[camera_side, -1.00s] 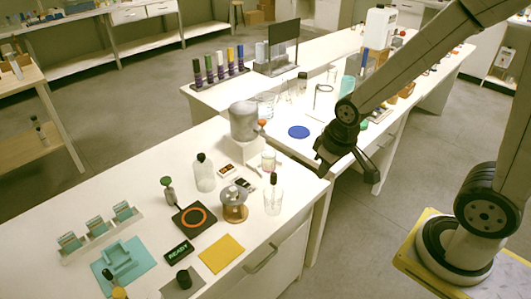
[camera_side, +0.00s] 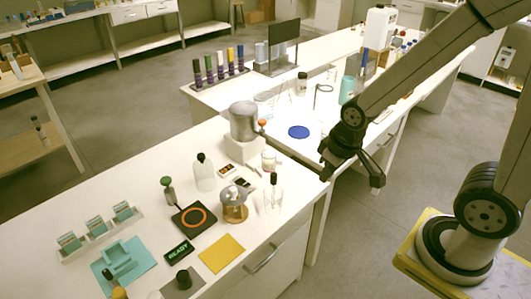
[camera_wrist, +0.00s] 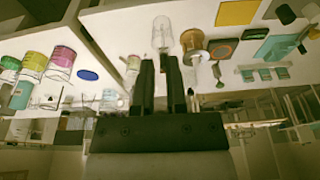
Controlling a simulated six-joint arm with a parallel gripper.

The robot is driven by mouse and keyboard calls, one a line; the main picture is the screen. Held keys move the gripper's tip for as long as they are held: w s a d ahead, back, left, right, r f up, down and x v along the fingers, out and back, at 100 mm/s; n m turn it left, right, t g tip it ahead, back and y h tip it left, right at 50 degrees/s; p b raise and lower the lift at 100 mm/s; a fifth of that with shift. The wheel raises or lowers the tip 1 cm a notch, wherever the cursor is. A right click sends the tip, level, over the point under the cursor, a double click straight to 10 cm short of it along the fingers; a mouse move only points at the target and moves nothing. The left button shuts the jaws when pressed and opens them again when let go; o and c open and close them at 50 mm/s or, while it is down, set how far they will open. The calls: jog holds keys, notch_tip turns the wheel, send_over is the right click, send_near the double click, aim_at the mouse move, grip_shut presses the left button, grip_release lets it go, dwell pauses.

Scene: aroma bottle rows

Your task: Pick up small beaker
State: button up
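A small clear beaker (camera_side: 268,160) with pale contents stands upright on the near white bench, beside the grey rounded apparatus. A clear glass bottle with a dark top (camera_side: 273,200) stands in front of it, near the bench edge. My gripper (camera_side: 351,176) hangs over the gap by the bench corner, right of the beaker and apart from it. In the wrist view my gripper (camera_wrist: 162,88) has its two dark fingers apart with nothing between them. A clear glass vessel (camera_wrist: 162,35) shows beyond the fingertips; I cannot tell surely which one it is.
A copper-coloured pot (camera_side: 235,206), a white bottle (camera_side: 204,176) and a grey apparatus (camera_side: 243,122) crowd the beaker's left side. A hotplate (camera_side: 180,222) with an orange ring lies farther left. The back bench carries a blue disc (camera_side: 299,132) and several vessels.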

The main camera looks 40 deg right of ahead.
jog(key=o, duration=1)
jog(key=w+d+f+m+t, duration=0.1)
jog(key=w+d+f+t, duration=0.15)
jog(key=w, duration=0.55)
jog(key=w+d+f+t, duration=0.2)
jog(key=w+f+t, duration=0.15)
jog(key=w, duration=0.45)
jog(key=m+t+h, duration=0.1)
jog(key=t+h, duration=0.1)
jog(key=t, duration=0.2)
send_near(269, 162)
jog(key=w+r, duration=0.2)
jog(key=w, duration=0.1)
jog(key=shift+d+f+t+h, duration=0.3)
jog(key=shift+d+f+t, duration=0.1)
jog(key=shift+d+f, duration=0.35)
jog(key=shift+x, duration=1.2)
